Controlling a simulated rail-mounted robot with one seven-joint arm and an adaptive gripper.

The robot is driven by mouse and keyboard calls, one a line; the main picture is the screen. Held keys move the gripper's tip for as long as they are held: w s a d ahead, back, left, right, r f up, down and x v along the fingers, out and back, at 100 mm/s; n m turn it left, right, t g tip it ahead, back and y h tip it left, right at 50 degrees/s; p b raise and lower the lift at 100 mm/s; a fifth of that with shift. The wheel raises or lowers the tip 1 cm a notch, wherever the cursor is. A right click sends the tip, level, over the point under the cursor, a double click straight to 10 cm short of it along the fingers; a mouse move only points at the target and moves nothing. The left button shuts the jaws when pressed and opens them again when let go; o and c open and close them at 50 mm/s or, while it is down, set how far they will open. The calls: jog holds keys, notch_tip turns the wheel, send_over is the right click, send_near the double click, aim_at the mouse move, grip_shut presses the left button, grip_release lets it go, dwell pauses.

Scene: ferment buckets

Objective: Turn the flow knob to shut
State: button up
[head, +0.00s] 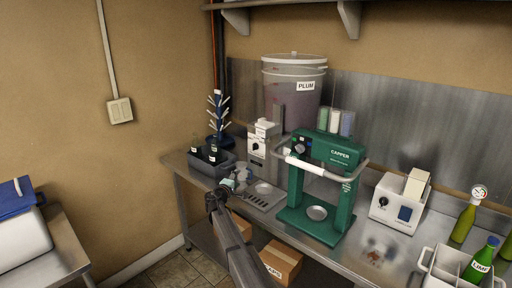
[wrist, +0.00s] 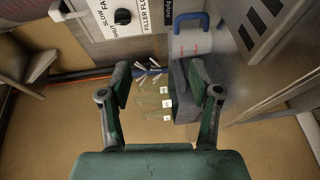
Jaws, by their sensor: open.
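The flow knob is a small black round knob on the white filler unit (head: 264,130). It shows in the head view (head: 255,146) and at the top left of the wrist view (wrist: 122,17), beside printed words SLOW, SHUT and FILLER FLOW. Which mark it points to is too small to tell. My gripper (head: 236,182) is open and empty, in front of and below the filler unit, apart from the knob. In the wrist view my gripper (wrist: 158,75) has its two fingers spread, with the knob beyond and left of the space between them.
A grey crate (head: 201,167) of dark bottles and a blue bottle tree (head: 217,115) stand left of the filler. A green capper (head: 322,186) stands close on its right. The PLUM bucket (head: 293,78) is behind.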

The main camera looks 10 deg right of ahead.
jog(key=t, duration=0.1)
send_near(255, 147)
jog(key=p+x, duration=0.8)
jog(key=shift+w+a+n, duration=0.2)
jog(key=shift+w+n, duration=0.05)
jog(key=shift+n, duration=0.15)
jog(key=shift+f, duration=0.15)
jog(key=c, duration=1.1)
